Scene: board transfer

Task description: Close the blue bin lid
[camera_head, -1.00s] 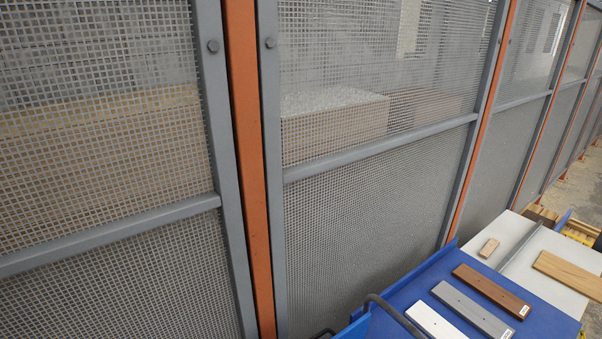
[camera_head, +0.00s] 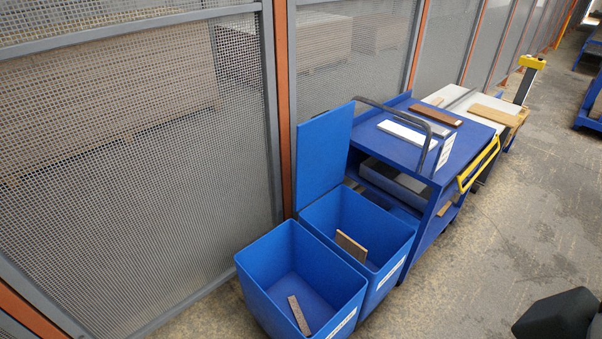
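Two blue bins stand side by side on the floor against the mesh fence. The blue lid (camera_head: 325,155) stands upright, open, at the fence-side edge of the farther bin (camera_head: 390,250). A tan board piece leans inside that bin. The nearer bin (camera_head: 262,287) is open on top, holds a narrow brown board piece (camera_head: 299,315), and shows no lid. A dark rounded part at the lower right edge may belong to my arm.
A blue cart (camera_head: 393,157) with several boards stands just behind the farther bin. It has a dark curved handle and a yellow bar (camera_head: 478,162). The mesh fence (camera_head: 130,130) borders the left. The concrete floor on the right is mostly clear.

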